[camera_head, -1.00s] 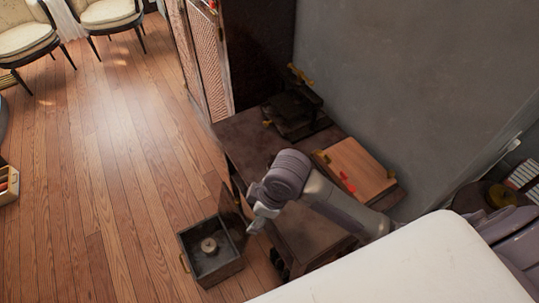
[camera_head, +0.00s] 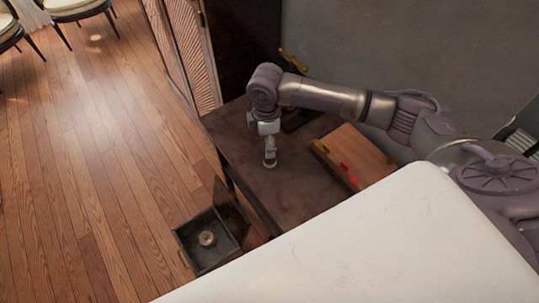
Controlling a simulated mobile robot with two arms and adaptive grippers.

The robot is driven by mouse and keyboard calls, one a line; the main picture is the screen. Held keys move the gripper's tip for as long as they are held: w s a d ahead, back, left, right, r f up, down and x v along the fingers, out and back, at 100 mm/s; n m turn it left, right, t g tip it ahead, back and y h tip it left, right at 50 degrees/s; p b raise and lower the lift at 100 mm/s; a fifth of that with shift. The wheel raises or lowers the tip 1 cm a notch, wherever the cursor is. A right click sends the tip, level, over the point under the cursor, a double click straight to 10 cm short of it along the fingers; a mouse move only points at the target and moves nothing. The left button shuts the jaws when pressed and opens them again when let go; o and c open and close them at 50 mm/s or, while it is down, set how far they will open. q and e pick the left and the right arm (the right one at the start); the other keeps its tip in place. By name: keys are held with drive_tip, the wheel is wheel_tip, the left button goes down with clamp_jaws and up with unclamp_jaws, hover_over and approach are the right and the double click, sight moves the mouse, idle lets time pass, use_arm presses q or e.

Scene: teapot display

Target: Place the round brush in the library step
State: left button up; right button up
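A small round tan piece, which looks like the round brush (camera_head: 207,239), lies inside an open dark box-shaped compartment, probably the library step (camera_head: 188,263), low at the left of the table. A raised dark panel (camera_head: 231,212) stands at its right side. My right gripper (camera_head: 270,160) points down over the dark table top, up and to the right of the box and well apart from the round piece. Its fingertips are too small to tell whether they are open or shut. My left gripper is not in view.
A dark wooden table (camera_head: 235,150) holds a brown wooden box (camera_head: 355,155) with brass and red parts. Another dark item stands behind my gripper, partly hidden. A tall cabinet (camera_head: 190,50) stands at the back. The wooden floor (camera_head: 100,190) at left is clear; chairs (camera_head: 75,8) stand far back.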

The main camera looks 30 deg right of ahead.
sight(269, 163)
drive_tip(key=shift+f, duration=0.75)
drive_tip(key=f, duration=0.2)
drive_tip(key=s+f+p, duration=0.1)
drive_tip(key=f, duration=0.1)
drive_tip(key=shift+d+f, duration=0.1)
drive_tip(key=shift+d, duration=0.15)
drive_tip(key=shift+w+f, duration=0.1)
drive_tip(key=shift+f, duration=0.45)
clamp_jaws()
drive_tip(key=shift+r, duration=0.1)
